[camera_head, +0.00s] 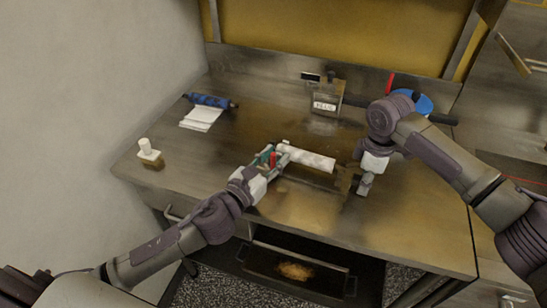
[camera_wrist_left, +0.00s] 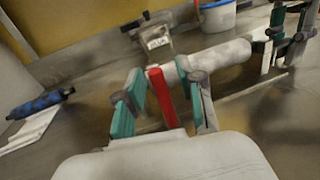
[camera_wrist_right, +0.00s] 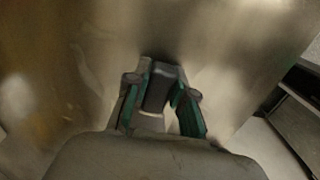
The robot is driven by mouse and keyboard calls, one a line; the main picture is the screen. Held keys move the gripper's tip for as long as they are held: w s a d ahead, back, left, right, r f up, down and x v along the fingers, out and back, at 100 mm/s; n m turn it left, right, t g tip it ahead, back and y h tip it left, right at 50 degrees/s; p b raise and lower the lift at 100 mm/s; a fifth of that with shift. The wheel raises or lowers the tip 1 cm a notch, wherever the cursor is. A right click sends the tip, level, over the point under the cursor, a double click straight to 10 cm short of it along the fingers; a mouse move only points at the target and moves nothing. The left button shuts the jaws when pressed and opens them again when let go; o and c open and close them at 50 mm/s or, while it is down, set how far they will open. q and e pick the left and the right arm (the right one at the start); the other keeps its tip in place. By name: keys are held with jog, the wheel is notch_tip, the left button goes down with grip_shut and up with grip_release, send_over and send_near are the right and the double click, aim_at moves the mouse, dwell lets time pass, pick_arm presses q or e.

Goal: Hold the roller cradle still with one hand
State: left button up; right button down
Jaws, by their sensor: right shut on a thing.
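A white roller (camera_head: 308,158) lies across the middle of the bench, and it also shows in the left wrist view (camera_wrist_left: 220,58). My right gripper (camera_head: 362,189) is low over the bench at the roller's right end. In the right wrist view its fingers (camera_wrist_right: 160,98) are shut on a dark grey upright piece (camera_wrist_right: 159,85), which looks like part of the roller cradle; the rest of the cradle is mostly hidden. My left gripper (camera_head: 271,160) is at the roller's left end. In the left wrist view its fingers (camera_wrist_left: 166,95) stand apart on either side of a red handle (camera_wrist_left: 160,95).
A labelled metal container (camera_head: 325,100) stands at the back. A blue roll (camera_head: 210,101) and white sheets (camera_head: 201,117) lie at the back left. A white-capped bottle (camera_head: 149,152) stands near the left edge. A blue tub (camera_head: 418,103) is behind my right arm. The front bench is clear.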

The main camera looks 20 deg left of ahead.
pick_arm(q)
grip_shut()
jog(key=shift+d, duration=0.1)
jog(key=d, duration=0.8)
jog(key=s+d, duration=0.1)
jog(key=d, duration=0.3)
jog(key=shift+s+d, duration=0.1)
jog(key=shift+d, duration=0.3)
grip_release()
jog(key=shift+o, duration=0.6)
jog(key=shift+a, duration=0.1)
jog(key=v, duration=1.2)
